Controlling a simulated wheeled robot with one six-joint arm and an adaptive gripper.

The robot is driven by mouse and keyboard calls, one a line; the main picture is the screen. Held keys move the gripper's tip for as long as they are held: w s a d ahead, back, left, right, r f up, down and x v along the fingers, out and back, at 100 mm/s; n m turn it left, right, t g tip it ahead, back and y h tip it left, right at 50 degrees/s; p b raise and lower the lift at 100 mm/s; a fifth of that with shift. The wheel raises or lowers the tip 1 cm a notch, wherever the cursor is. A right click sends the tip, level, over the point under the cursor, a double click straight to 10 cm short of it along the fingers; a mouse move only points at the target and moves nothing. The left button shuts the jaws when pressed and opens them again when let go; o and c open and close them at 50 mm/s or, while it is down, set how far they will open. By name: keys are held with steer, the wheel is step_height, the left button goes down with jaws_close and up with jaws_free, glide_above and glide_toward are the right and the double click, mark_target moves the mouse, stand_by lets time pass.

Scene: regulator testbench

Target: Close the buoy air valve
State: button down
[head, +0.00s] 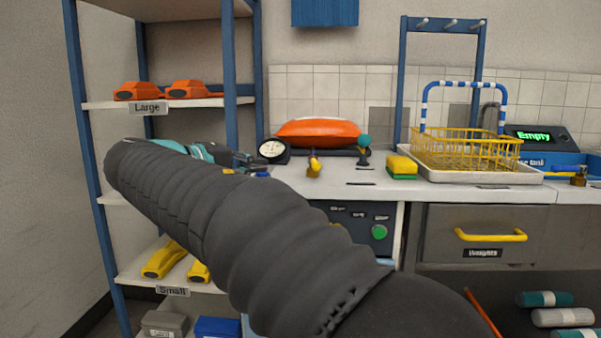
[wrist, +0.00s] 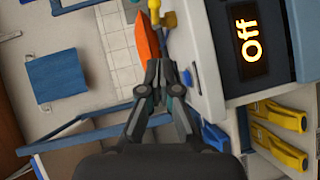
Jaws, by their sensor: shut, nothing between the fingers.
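An orange buoy (head: 318,132) lies at the back of the white bench in the head view. A pipe runs in front of it, with a round gauge (head: 271,150) at its left end and a yellow-handled valve (head: 314,165) near its middle. My gripper (head: 256,163) is left of the valve, apart from it, near the gauge. In the wrist view, my gripper (wrist: 163,68) is shut and empty, its fingers pointing toward the buoy (wrist: 148,42) and the yellow valve handle (wrist: 162,18). The arm and fingers hide part of the area around the gauge and pipe.
A yellow-green sponge (head: 402,167) and a yellow wire basket (head: 465,150) in a white tray stand to the right. A blue-framed shelf (head: 78,120) stands left. A display reading "Off" (wrist: 248,40) shows in the wrist view. The bench front (head: 345,187) is mostly clear.

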mark_target(315, 163)
steer(key=shift+a+r, duration=0.25)
steer(key=shift+a, duration=0.5)
steer(key=x, duration=0.9)
steer(key=shift+w+d+r, duration=0.1)
steer(key=shift+w+d, duration=0.05)
steer(key=d, duration=0.2)
steer(key=w+d+b, duration=0.1)
steer(key=shift+f, duration=0.3)
steer(key=shift+d+f, duration=0.1)
steer(key=shift+d, duration=0.55)
steer(key=shift+t, duration=0.3)
